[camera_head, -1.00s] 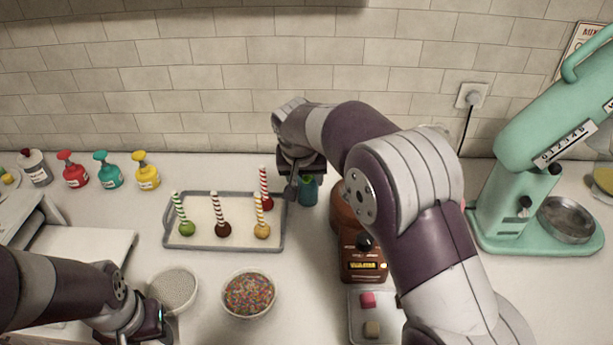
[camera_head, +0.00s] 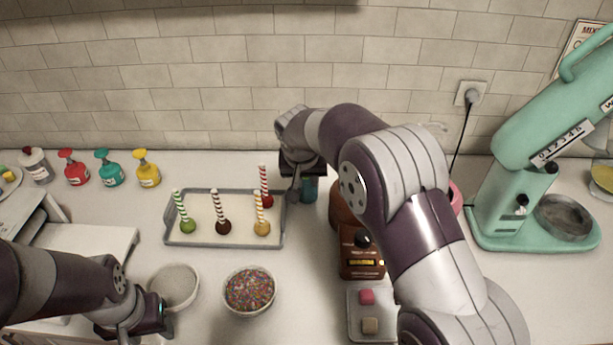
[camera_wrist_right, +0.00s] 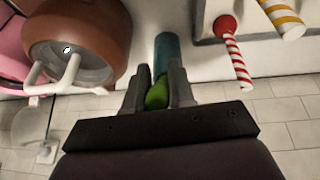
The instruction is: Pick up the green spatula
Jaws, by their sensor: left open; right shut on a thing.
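The green spatula (camera_wrist_right: 157,94) shows in the right wrist view as a short green piece between the fingers; the rest of it is hidden. My right gripper (camera_wrist_right: 157,88) is shut on it. A teal cylinder (camera_wrist_right: 167,50) stands just beyond the fingertips, and it also shows in the head view (camera_head: 310,190). I cannot tell whether the spatula is still inside it. In the head view my right gripper (camera_head: 298,188) is beside the teal cylinder, right of the tray. My left gripper (camera_head: 150,325) is open at the lower left, near a white bowl; its fingers are barely visible.
A grey-rimmed tray (camera_head: 205,241) holds several cake pops. A sprinkle bowl (camera_head: 249,291) and a pale bowl (camera_head: 176,285) stand in front. A brown machine (camera_head: 360,252) sits under my right arm. A mint mixer (camera_head: 497,210) stands at right. Several bottles (camera_head: 108,168) line the back left.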

